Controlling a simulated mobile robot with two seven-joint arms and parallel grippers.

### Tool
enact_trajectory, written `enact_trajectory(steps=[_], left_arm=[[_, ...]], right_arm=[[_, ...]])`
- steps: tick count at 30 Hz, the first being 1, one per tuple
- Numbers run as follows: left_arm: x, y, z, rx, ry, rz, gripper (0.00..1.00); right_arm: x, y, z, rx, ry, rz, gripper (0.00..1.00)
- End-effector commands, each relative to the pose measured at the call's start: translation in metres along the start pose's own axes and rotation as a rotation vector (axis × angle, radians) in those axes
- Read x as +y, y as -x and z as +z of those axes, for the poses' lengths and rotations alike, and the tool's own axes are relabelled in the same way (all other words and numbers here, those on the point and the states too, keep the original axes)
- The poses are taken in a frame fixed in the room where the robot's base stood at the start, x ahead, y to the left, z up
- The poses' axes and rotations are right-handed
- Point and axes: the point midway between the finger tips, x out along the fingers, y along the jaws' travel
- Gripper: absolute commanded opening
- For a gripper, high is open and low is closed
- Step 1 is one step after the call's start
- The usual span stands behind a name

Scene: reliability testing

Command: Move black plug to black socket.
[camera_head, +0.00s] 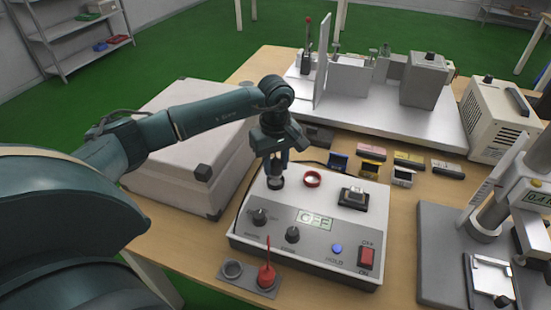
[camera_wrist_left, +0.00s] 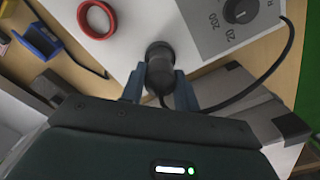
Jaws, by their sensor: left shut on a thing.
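My left gripper (camera_head: 277,168) is shut on the black plug (camera_head: 276,182) at the back left of the grey test box (camera_head: 325,225). In the left wrist view, the black plug (camera_wrist_left: 160,68) sits between the two fingers of my left gripper (camera_wrist_left: 158,88), and a black cable curves away to the right. The plug is over the spot left of the red socket ring (camera_head: 312,179). The black socket is hidden by the plug and fingers, so I cannot tell whether the plug is seated. My right gripper is out of view.
A holder (camera_head: 248,285) with a red plug (camera_head: 266,276) and an empty ring (camera_head: 232,269) stands in front of the box. A white case (camera_head: 165,172) is close on the left. Small coloured boxes (camera_head: 371,170) line the back. A measuring stand (camera_head: 490,225) is right.

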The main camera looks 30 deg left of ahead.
Motion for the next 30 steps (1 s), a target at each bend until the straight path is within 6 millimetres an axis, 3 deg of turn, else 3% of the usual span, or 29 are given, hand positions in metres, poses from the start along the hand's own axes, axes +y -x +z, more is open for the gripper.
enact_trajectory(steps=[6, 30], left_arm=[[-0.0001, -0.0134, -0.0003, 0.001, 0.001, 0.0, 0.07], [0.0002, -0.0128, -0.0003, 0.0, 0.001, 0.001, 0.07]], right_arm=[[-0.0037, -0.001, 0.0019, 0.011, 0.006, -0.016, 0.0], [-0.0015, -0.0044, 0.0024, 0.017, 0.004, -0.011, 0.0]])
